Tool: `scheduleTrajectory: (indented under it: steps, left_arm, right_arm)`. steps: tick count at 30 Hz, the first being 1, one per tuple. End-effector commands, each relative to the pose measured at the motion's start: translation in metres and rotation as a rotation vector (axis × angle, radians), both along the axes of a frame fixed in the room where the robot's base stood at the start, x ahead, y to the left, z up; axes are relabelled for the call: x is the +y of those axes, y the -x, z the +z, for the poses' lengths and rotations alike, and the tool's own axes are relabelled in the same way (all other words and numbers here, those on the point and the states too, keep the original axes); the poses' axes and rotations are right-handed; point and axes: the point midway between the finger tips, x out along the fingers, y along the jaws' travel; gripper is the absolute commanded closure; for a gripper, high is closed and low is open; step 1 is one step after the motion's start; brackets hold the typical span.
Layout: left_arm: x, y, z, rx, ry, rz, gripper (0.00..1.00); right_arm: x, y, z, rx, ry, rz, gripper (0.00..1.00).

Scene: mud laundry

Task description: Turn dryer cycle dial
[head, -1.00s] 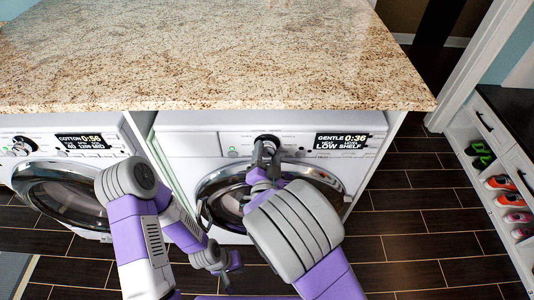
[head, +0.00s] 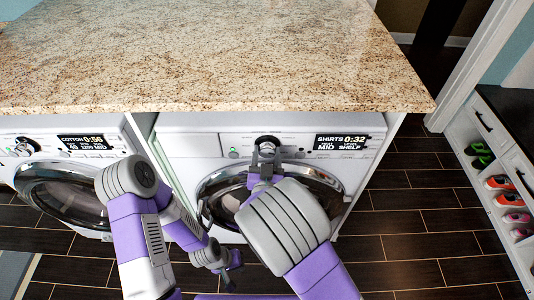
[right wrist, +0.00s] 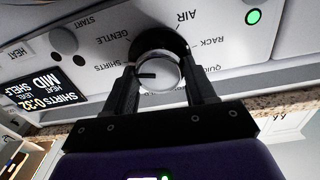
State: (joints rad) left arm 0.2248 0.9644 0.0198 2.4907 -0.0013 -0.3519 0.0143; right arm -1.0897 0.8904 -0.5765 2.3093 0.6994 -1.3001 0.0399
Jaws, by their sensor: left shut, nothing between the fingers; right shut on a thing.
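The dryer (head: 190,145) stands under the counter on the right. Its cycle dial (right wrist: 160,72) is a round light knob with a dark pointer line. My right gripper (right wrist: 160,88) is shut on the dial, one finger on each side; in the head view the gripper (head: 267,150) partly hides the knob. In the right wrist view the pointer line lies on the side of the SHIRTS label. The dryer display (head: 341,143) reads SHIRTS 0:32, MID, SHELF. My left gripper (head: 233,268) is shut and empty, low in front of the machines.
A second front-loader (head: 65,190), its display showing COTTON 0:56, stands at the left. A granite counter (head: 210,55) overhangs both machines. A shelf unit with shoes (head: 500,182) stands at the right. Dark tiled floor (head: 415,220) is clear between.

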Motion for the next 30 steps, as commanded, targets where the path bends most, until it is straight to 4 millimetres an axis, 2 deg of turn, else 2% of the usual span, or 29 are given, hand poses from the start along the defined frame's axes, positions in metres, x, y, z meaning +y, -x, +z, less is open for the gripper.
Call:
scheduleTrajectory:
  steps: [9, 22, 23, 27, 30]
  left_arm:
    - [0.0, 0.0, 0.0026, 0.0, 0.0, 0.0, 1.0]
    - [0.0, 0.0, 0.0026, 0.0, 0.0, 0.0, 1.0]
    - [0.0, 0.0, 0.0026, 0.0, 0.0, 0.0, 1.0]
    - [0.0, 0.0, 0.0026, 0.0, 0.0, 0.0, 1.0]
    - [0.0, 0.0, 0.0026, 0.0, 0.0, 0.0, 1.0]
  right_arm:
    - [0.0, 0.0003, -0.0008, 0.002, 0.092, 0.0, 0.75]
    - [-0.0001, 0.0004, -0.0012, 0.003, 0.101, 0.0, 0.75]
    - [-0.0001, 0.0004, -0.0012, 0.003, 0.101, 0.0, 0.42]
    - [0.0, 0.0003, -0.001, 0.003, 0.1, 0.0, 0.2]
    - [0.0001, 0.0002, -0.0007, 0.002, 0.1, 0.0, 0.19]
